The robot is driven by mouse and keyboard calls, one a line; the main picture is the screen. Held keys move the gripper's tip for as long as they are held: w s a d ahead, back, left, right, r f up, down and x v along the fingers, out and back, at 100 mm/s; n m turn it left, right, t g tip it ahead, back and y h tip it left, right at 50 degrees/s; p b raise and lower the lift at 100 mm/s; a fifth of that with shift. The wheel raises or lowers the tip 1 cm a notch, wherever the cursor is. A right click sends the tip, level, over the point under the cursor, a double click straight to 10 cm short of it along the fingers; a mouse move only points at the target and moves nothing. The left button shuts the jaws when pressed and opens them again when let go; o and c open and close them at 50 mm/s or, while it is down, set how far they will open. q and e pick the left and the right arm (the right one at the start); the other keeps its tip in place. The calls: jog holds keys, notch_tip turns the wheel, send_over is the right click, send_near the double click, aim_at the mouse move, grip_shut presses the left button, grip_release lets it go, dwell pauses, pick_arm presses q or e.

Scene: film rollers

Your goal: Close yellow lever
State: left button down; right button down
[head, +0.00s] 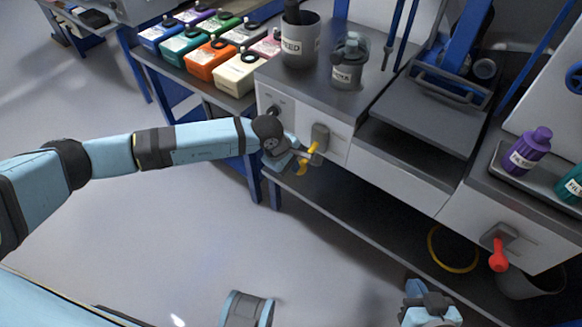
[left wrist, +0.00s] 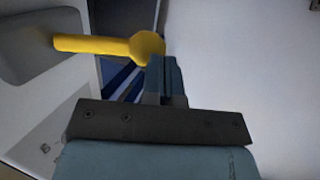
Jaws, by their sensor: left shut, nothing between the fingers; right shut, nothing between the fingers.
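The yellow lever (head: 307,158) is on the white front of the machine, mounted at a grey plate (head: 320,137). In the left wrist view the yellow lever (left wrist: 105,45) runs across the upper left, its round knob end beside my fingers. My left gripper (head: 297,157) is shut and empty, right at the lever; in the left wrist view its fingers (left wrist: 166,78) are just below the knob. I cannot tell if they touch it. My right gripper (head: 432,310) is at the bottom edge of the head view, shut and empty, far from the lever.
A red lever (head: 499,255) is on the machine's right part. A grey bucket (head: 530,284) and a yellow ring (head: 453,250) are low beneath. A FEED cup (head: 299,45) and a jar (head: 350,62) stand on top. Several coloured boxes (head: 210,60) fill the left table. The floor in front is clear.

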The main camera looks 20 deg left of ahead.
pick_arm(q)
jog(key=shift+s+f, duration=0.1)
jog(key=shift+f, duration=0.3)
jog(key=shift+s+f+b, duration=0.1)
jog(key=shift+f+b, duration=0.05)
jog(key=shift+b, duration=0.15)
